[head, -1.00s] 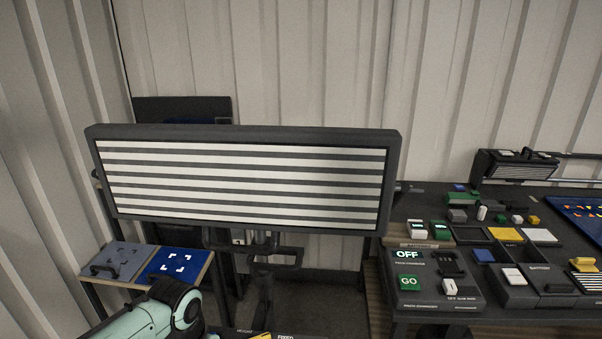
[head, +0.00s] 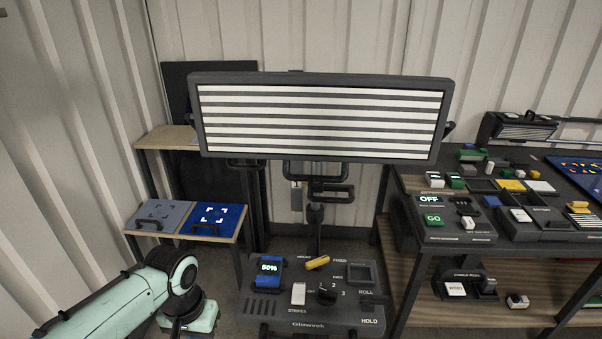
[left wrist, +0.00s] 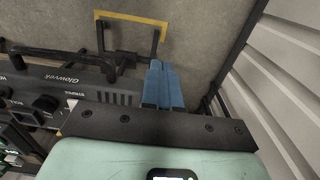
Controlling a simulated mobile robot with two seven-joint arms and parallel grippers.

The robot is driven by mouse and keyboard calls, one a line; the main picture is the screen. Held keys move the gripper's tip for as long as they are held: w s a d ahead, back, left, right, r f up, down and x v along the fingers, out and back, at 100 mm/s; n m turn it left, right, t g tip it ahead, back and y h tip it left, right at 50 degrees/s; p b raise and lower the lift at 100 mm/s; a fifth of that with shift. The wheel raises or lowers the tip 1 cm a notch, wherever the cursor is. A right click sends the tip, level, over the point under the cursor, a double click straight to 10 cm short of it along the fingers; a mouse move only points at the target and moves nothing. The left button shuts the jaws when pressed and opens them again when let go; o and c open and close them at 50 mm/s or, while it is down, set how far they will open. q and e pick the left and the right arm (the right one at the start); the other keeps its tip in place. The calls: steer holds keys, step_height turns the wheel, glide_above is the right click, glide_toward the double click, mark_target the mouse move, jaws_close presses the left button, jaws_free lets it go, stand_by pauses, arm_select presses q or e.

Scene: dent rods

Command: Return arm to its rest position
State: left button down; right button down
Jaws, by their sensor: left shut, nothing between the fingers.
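My left arm comes in at the lower left of the head view, bent downward, with its fingers out of frame below. In the left wrist view the two blue fingers of my left gripper (left wrist: 163,84) are together and empty, pointing over the grey floor. The control box (head: 310,298) with its lit 50% display stands to the right of my left arm in the head view. It also shows at the left in the left wrist view (left wrist: 85,88), apart from the fingers. My right gripper is not in view.
A striped light panel (head: 320,119) stands behind the control box. A small shelf with grey (head: 160,215) and blue (head: 213,219) pads is at the left. A dark workbench (head: 478,238) with chargers and small blocks is at the right.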

arm_select(q)
steer(key=s+d+f+n+g+h, duration=0.1)
steer(key=d+f+h, duration=0.15)
steer(key=f, duration=1.05)
steer(key=s+d+f+h, duration=0.1)
steer(key=d+f, duration=0.2)
steer(key=f, duration=0.9)
steer(key=s+d+f+n, duration=0.1)
steer(key=s+f+n, duration=0.3)
steer(key=s+f, duration=1.3)
steer(key=shift+s+d+f, duration=0.2)
steer(key=shift+s+d, duration=0.05)
steer(key=shift+s, duration=0.3)
